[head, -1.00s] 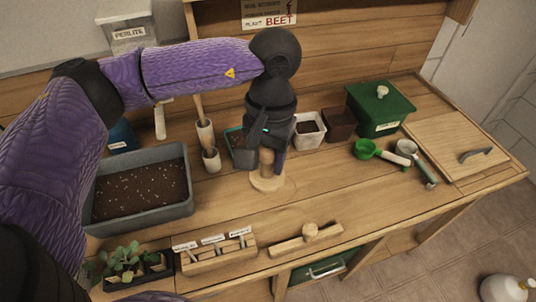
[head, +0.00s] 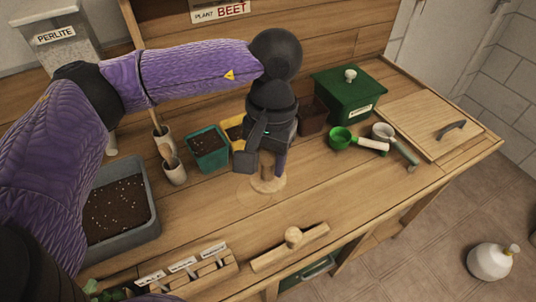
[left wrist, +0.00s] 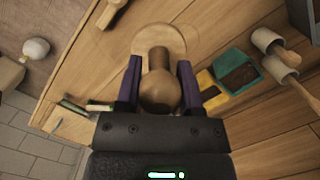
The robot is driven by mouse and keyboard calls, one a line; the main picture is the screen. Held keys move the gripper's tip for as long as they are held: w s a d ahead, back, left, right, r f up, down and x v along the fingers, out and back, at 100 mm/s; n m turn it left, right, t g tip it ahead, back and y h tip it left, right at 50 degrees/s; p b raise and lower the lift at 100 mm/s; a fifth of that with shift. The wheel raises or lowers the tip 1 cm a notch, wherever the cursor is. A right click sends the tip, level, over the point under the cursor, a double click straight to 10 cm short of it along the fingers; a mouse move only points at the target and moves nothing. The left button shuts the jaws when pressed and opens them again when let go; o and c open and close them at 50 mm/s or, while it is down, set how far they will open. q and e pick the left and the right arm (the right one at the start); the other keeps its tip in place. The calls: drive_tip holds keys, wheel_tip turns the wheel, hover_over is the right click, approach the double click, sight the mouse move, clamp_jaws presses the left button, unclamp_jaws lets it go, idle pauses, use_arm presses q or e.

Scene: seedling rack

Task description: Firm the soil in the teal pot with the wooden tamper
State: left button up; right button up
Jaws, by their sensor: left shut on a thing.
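The teal pot (head: 208,146), filled with dark soil, stands on the bench left of my left gripper (head: 262,170); it also shows in the left wrist view (left wrist: 238,72). My left gripper is shut on the wooden tamper (head: 268,185). In the left wrist view the tamper's rounded handle (left wrist: 160,92) sits between both fingers, with its round foot beyond. In the head view the handle is mostly hidden by the gripper. The foot overlaps a pale ring on the bench; I cannot tell whether it touches the wood. My right gripper is not in view.
A yellow pot (head: 235,128) stands between the teal pot and my gripper. Wooden tools stand in pale holders (head: 175,172) at left. A dark green box (head: 350,98), scoops (head: 341,138) and a board (head: 432,122) are at right. The bench front is fairly clear around a wooden bar (head: 290,246).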

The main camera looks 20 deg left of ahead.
use_arm(q)
wheel_tip(320, 180, down, 13)
drive_tip(key=b, duration=1.2)
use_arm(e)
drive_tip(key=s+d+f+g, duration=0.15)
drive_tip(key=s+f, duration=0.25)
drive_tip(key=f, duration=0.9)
use_arm(q)
drive_tip(key=w+a+r+n+t+p, duration=0.2)
drive_tip(key=w+a+r+n+p, duration=0.4)
drive_tip(key=n, duration=0.9)
drive_tip(key=w+a+r+n+t+p, duration=0.1)
drive_tip(key=w+a+r+n+p, duration=0.35)
drive_tip(key=a+n, duration=0.8)
drive_tip(key=a+r+n+y+p, duration=0.1)
drive_tip(key=a+n+p, duration=0.25)
drive_tip(key=n, duration=1.15)
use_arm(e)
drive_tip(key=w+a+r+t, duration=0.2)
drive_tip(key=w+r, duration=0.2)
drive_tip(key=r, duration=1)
use_arm(q)
wheel_tip(320, 180, down, 8)
drive_tip(key=b, duration=0.7)
drive_tip(key=shift+w+a, duration=0.2)
drive_tip(key=shift+w, duration=0.1)
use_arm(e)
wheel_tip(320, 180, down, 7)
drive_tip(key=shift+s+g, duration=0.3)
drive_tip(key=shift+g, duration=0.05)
